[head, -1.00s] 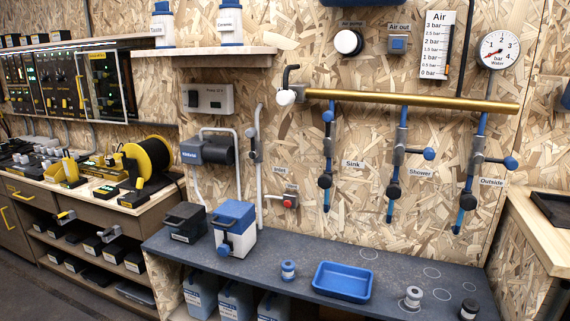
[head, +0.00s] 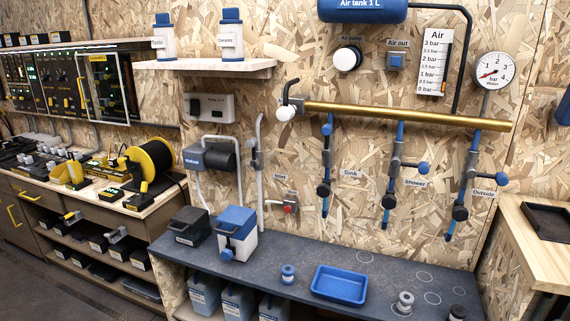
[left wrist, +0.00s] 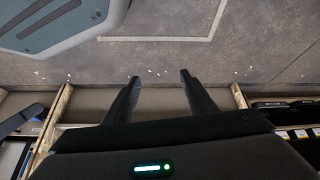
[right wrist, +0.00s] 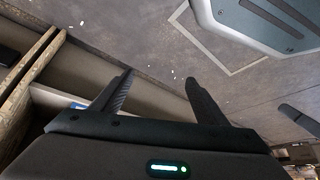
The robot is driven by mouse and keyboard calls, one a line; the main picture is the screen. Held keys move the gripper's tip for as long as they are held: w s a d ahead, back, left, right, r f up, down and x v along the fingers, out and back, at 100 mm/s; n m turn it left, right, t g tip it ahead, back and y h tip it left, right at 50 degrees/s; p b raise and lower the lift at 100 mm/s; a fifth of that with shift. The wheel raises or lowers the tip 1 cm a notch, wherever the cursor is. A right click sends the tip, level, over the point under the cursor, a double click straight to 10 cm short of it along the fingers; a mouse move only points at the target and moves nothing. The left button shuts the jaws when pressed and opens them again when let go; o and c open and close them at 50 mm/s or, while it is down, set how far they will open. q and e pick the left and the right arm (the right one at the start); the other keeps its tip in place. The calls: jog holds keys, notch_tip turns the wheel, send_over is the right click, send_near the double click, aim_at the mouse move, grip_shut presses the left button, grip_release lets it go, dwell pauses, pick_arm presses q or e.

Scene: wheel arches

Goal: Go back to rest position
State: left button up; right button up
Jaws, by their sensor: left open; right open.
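My left gripper (left wrist: 160,82) is open and empty in the left wrist view, its two dark fingers apart over the grey floor and a wooden shelf edge. My right gripper (right wrist: 160,80) is open and empty in the right wrist view, its fingers apart above the floor beside a wooden-edged shelf. Neither gripper shows in the head view, and neither touches anything that I can see.
In the head view, a dark bench (head: 376,272) holds a blue tray (head: 339,285) and a blue-white box (head: 234,233). A brass pipe (head: 410,114) with valves runs along the wall. A wooden table (head: 545,250) stands at right. Bare floor (left wrist: 215,60) shows in the left wrist view.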

pick_arm(q)
jog(key=s+a+f+p, duration=0.1)
jog(key=s+f+p, duration=0.2)
jog(key=f+p, duration=0.2)
jog(key=shift+s+a+f, duration=0.2)
jog(key=shift+a+f, duration=0.15)
pick_arm(e)
jog(key=s+d+f, duration=0.1)
jog(key=s+f, duration=0.2)
jog(key=f, duration=0.2)
jog(key=shift+s+d+f, duration=0.2)
jog(key=shift+d+f, duration=0.15)
